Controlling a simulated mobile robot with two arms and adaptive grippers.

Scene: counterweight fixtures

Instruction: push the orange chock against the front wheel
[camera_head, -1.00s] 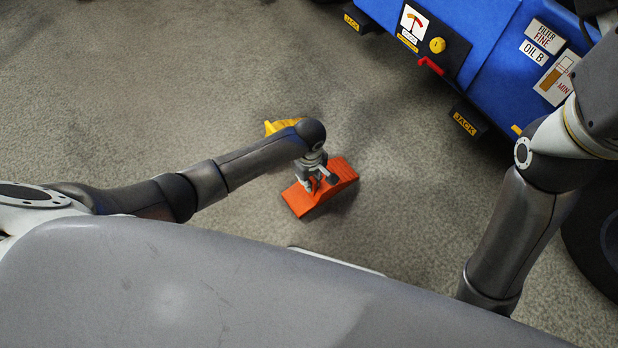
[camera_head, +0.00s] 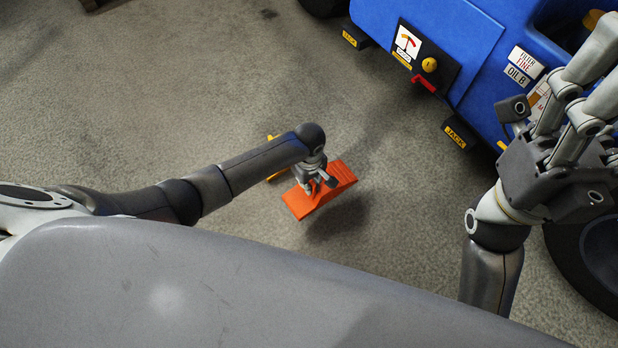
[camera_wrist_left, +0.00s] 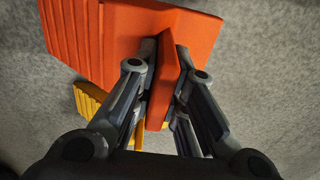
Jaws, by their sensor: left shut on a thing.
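The orange chock (camera_head: 330,192) is a ridged wedge with an upright plate. My left gripper (camera_head: 310,184) is shut on that plate, as the left wrist view (camera_wrist_left: 163,75) shows. The chock's shadow lies apart from it, so it hangs above the floor. One black wheel (camera_head: 598,255) of the blue machine (camera_head: 440,30) stands at the right edge, well apart from the chock. Another dark wheel (camera_head: 325,5) is partly cut off at the top. My right gripper (camera_head: 555,120) is raised at the right, fingers spread and empty, in front of part of the machine.
A yellow chock (camera_head: 275,175) lies on the floor, partly hidden behind my left arm; it shows below the orange one in the left wrist view (camera_wrist_left: 88,100). Black jack feet (camera_head: 458,135) stick out from the machine. The floor between the orange chock and the machine is clear.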

